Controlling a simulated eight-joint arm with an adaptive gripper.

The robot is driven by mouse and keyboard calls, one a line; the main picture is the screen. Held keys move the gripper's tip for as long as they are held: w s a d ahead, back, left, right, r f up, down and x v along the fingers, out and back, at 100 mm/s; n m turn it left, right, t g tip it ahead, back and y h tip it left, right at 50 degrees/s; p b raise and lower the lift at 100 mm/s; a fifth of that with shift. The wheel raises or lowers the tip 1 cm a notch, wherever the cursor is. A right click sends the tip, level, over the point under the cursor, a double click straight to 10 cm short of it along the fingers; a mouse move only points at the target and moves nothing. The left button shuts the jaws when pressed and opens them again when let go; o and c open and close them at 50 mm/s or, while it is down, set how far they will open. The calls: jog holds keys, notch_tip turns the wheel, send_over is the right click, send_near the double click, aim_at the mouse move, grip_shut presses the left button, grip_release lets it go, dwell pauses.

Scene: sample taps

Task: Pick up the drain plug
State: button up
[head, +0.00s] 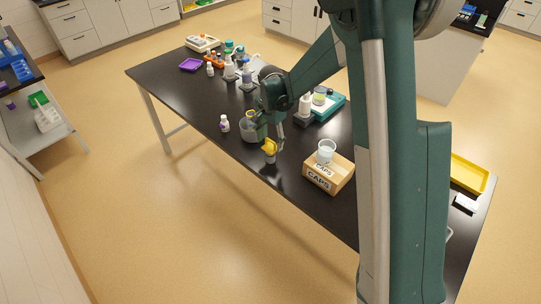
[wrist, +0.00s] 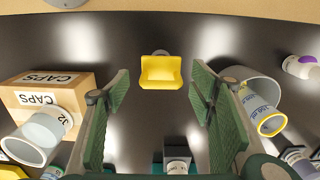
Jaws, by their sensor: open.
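A yellow block-like piece with a grey base, which looks like the drain plug (head: 269,146), stands near the front edge of the black table. In the wrist view the yellow plug (wrist: 160,72) is centred ahead of the fingertips, in line with the gap between them. My gripper (wrist: 158,92) is open and empty, with green pads on both sides of that gap. In the head view my gripper (head: 272,126) is just behind the plug, partly hidden by its own links. I see no contact with the plug.
A grey pot (head: 248,136) stands left of the plug, close to my gripper; the wrist view shows a yellow-rimmed beaker (wrist: 266,116) at it. A CAPS box (head: 328,175) bearing a clear cup (head: 325,150) stands to the right.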

aim_at(271, 147)
jog(key=shift+f, duration=0.15)
jog(key=shift+f, duration=2.55)
jog(key=c, duration=1.1)
